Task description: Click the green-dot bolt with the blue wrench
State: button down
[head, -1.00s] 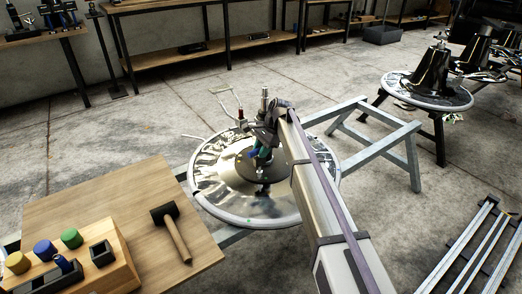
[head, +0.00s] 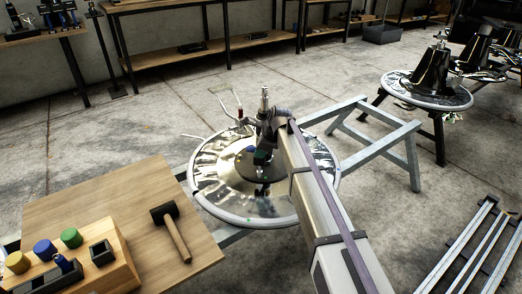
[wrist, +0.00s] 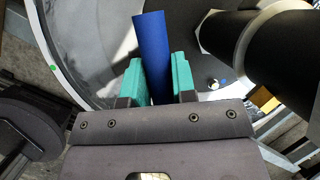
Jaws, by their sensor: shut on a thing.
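My gripper (wrist: 156,84) has teal fingers shut on the blue wrench (wrist: 151,45). The wrench's blue handle stands up between the fingers in the wrist view; its working end cannot be made out. In the head view my gripper (head: 262,157) is over the dark centre of the round shiny chair base (head: 215,199), close to the central post. A green dot (wrist: 54,68) shows on the pale rim of the base, left of my gripper in the wrist view. A small bolt-like piece (wrist: 212,84) shows right of the fingers; I cannot tell its marking.
A wooden table (head: 90,194) at front left holds a mallet (head: 171,233) and a wooden block (head: 112,270) with blue, green and yellow caps. A grey metal frame (head: 375,150) stands right of the base. A large dark cylinder (wrist: 270,55) is close right of my gripper.

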jog(key=shift+s+m, duration=0.15)
jog(key=shift+m, duration=0.65)
jog(key=m+t+h, duration=0.1)
jog(key=m, duration=0.2)
